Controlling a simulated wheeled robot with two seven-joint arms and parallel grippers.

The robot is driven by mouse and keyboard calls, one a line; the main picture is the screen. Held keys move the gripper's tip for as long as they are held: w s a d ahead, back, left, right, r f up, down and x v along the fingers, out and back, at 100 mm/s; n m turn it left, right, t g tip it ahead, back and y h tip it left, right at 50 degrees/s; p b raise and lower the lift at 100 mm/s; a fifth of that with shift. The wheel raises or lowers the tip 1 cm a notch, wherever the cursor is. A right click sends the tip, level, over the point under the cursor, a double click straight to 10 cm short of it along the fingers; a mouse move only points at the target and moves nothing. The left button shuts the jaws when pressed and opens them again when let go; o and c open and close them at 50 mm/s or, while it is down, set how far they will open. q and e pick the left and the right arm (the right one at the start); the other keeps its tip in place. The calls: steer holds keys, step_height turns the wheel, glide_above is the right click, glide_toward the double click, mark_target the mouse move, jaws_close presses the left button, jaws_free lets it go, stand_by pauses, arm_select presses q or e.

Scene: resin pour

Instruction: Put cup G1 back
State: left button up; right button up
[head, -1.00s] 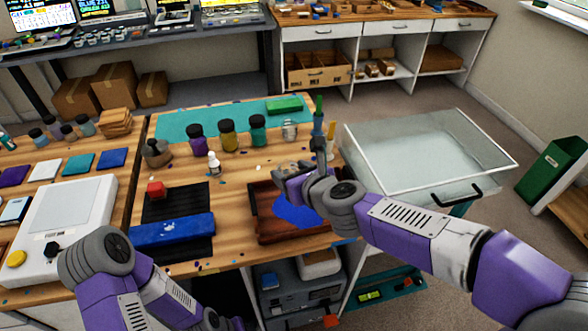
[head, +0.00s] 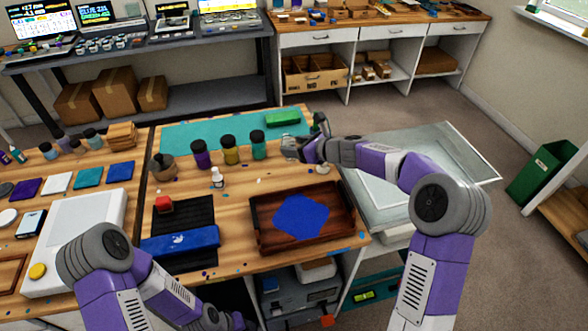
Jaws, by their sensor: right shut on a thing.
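My right gripper (head: 291,147) is at the front edge of the teal mat, just right of the dark-lidded teal jar (head: 258,145). It is shut on a small pale cup, which its fingers mostly hide. I take this for cup G1, but no label is readable. I cannot tell whether the cup touches the table. My left arm is low at the left, and its gripper is not in view.
Purple (head: 201,154) and yellow (head: 230,150) jars stand left of the gripper. A white bottle (head: 217,178) is in front. A brown tray (head: 262,233) holds a blue sheet (head: 301,216).

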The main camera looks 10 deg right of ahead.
mark_target(296, 161)
step_height(296, 161, down, 7)
steer(key=b, duration=0.3)
steer(key=shift+f, duration=0.2)
steer(key=shift+f+b, duration=0.1)
steer(key=shift+b, duration=0.2)
steer(key=o, duration=1.1)
steer(key=shift+f, duration=0.1)
